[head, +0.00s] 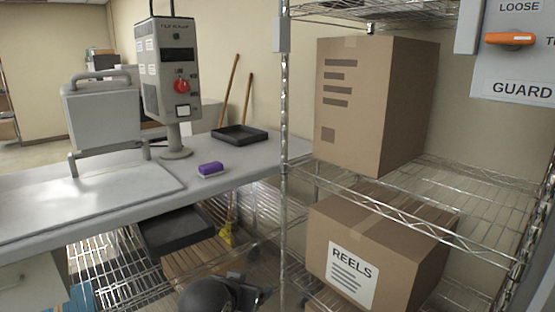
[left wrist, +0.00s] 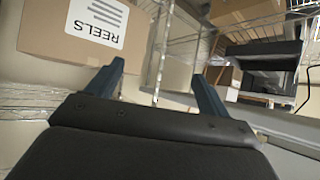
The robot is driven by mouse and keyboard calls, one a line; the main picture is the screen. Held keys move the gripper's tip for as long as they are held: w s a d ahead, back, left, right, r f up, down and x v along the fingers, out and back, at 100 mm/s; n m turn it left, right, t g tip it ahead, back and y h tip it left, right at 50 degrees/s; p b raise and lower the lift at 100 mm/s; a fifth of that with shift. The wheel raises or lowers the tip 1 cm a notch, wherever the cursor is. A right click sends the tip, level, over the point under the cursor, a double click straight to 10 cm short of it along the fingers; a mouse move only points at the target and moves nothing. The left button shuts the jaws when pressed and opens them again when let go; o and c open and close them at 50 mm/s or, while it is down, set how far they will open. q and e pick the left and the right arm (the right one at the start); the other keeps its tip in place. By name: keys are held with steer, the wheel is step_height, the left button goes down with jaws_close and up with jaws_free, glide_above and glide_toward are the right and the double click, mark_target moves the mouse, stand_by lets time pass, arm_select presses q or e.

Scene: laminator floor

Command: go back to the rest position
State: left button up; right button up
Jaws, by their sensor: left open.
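My left gripper (left wrist: 158,68) is open in the left wrist view, its two dark fingers apart with nothing between them. Behind the fingers, that view shows the REELS carton (left wrist: 97,27) upside down at the upper left. In the head view, the dark end of my left arm shows at the bottom edge, below the bench and left of the REELS carton (head: 375,250); its fingers are hard to make out there. My right gripper is in neither view.
A wire shelf rack (head: 284,170) stands at the right, with a tall carton (head: 365,105) above. The grey bench (head: 235,182) at the left carries a machine (head: 168,75), a purple-topped block (head: 210,168) and a black tray (head: 240,134). Another black tray (head: 177,230) is below.

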arm_select(q)
steer(key=s+a+f+n+g+y+p, duration=0.1)
steer(key=s+a+f+g, duration=0.15)
steer(key=s+f, duration=0.6)
steer(key=s+a+f+g, duration=0.25)
steer(key=s+f, duration=0.25)
steer(key=f, duration=0.6)
steer(key=s+a+f+g, duration=0.1)
steer(key=s+f, duration=0.4)
steer(key=s, duration=0.3)
steer(key=s+f+g, duration=0.2)
steer(key=s+f, duration=0.3)
steer(key=s, duration=0.4)
steer(key=shift+a+n+y+p, duration=0.3)
steer(key=shift+a+y+p, duration=0.1)
